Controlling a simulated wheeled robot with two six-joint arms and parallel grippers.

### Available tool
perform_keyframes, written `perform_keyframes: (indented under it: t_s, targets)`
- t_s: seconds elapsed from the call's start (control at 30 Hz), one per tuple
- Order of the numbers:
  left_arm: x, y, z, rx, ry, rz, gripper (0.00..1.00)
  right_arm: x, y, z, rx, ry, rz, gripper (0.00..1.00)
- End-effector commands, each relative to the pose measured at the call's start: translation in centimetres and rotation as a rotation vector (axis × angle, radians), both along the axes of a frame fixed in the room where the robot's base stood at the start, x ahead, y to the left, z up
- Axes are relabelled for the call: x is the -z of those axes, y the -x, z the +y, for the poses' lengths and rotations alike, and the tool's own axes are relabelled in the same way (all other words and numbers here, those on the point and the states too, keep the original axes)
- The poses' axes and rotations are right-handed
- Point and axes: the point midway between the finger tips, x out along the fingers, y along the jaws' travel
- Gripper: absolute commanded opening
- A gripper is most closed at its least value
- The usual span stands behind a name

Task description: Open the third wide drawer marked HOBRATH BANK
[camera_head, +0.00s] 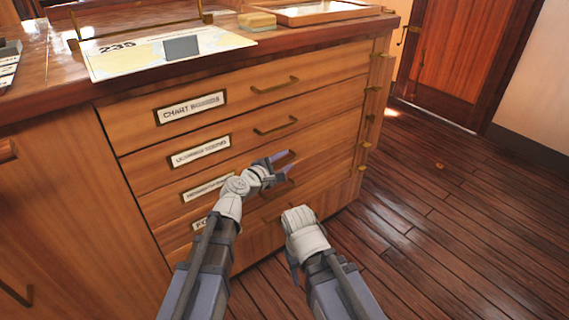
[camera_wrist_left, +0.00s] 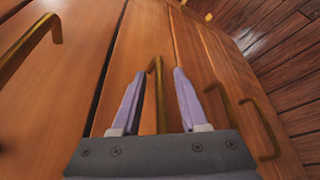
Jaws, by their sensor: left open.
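The wooden cabinet has a stack of wide drawers, all closed, with label plates and brass handles. The third drawer's label (camera_head: 207,187) is too small to read surely and is partly covered by my left arm. My left gripper (camera_head: 281,163) is open in front of the third drawer's handle. In the left wrist view, that handle (camera_wrist_left: 157,85) stands between the two open fingers, which do not grip it. The second drawer's handle (camera_wrist_left: 30,48) is on the left there. My right arm's white wrist is low in the head view; its fingers cannot be made out.
The top drawer (camera_head: 235,105) and second drawer (camera_head: 240,140) are above; further handles (camera_wrist_left: 262,126) are below. On the countertop are a chart sheet (camera_head: 130,63), a yellow block (camera_head: 257,22) and a framed tray (camera_head: 315,14).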

Motion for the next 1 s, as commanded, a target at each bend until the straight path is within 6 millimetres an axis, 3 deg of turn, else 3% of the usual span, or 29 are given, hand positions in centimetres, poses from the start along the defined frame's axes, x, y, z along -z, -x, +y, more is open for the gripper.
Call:
perform_keyframes:
  t_s: [0.23,0.6,1.0]
  targets:
    - [0.0,-0.02,-0.06,0.0,0.0,0.0,0.41,-0.01,0.0,0.0,0.0,0.0,0.0,0.5]
    - [-0.01,0.0,-0.05,0.001,-0.001,0.0,0.0,-0.01,0.0,0.0,0.0,0.0,0.0,0.5]
    - [0.02,0.0,-0.05,0.001,-0.001,0.0,0.0,0.0,0.0,0.0,0.0,0.0,0.0,0.5]
